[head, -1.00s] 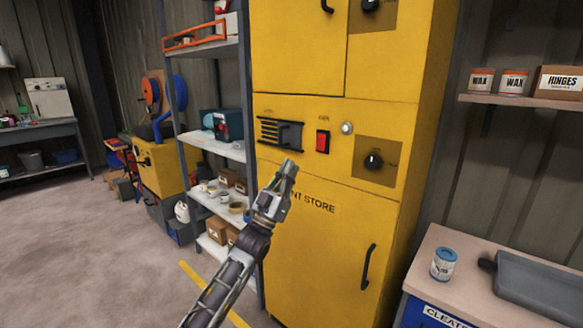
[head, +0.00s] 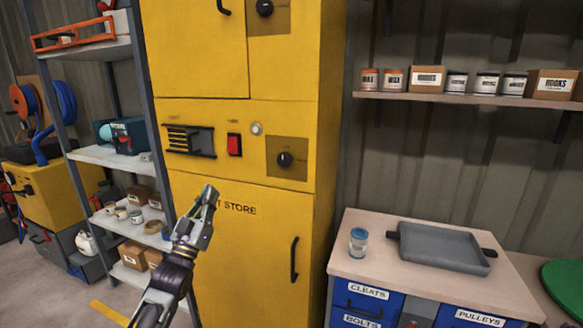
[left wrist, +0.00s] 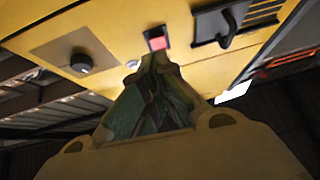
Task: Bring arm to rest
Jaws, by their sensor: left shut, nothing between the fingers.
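My left gripper (head: 208,200) is raised in front of the yellow cabinet (head: 250,260) lettered "STORE". Its fingers are shut with nothing between them, pointing up toward the panel. In the left wrist view the shut fingertips (left wrist: 155,62) appear just below the red switch (left wrist: 157,42); I cannot tell how far apart they are in depth. In the head view the red switch (head: 234,145) shows clear of the gripper, between a black vent (head: 190,140) and a black knob (head: 285,159). My right gripper is not in view.
A workbench (head: 345,262) at right holds a grey tray (head: 440,250) and a small jar (head: 358,242). A wall shelf (head: 450,99) carries tins and boxes. A stocked metal rack (head: 110,157) stands left of the cabinet. Some floor is free at lower left.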

